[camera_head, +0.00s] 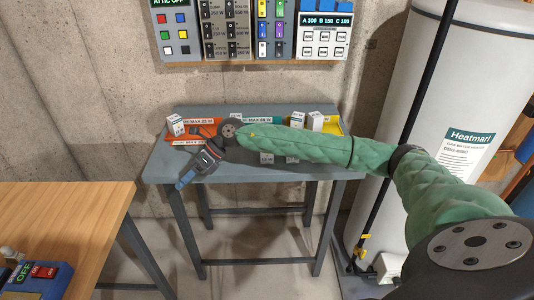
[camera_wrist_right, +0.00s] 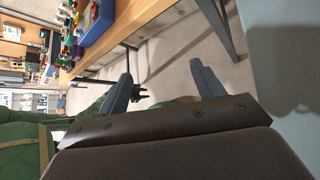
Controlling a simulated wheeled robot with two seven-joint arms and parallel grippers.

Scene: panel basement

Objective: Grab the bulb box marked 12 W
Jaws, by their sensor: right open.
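My right gripper (camera_head: 186,180) is over the table's front left edge, pointing down-left, away from the boxes. In the right wrist view its jaws (camera_wrist_right: 161,72) are apart and empty. My left gripper does not show.
The table (camera_head: 155,171) has coloured zones with watt labels, partly hidden by my right arm. A wooden bench (camera_head: 75,215) stands at left with a switch box (camera_head: 38,278). A white water heater (camera_head: 440,80) stands at right. Switch panels (camera_head: 250,30) hang above.

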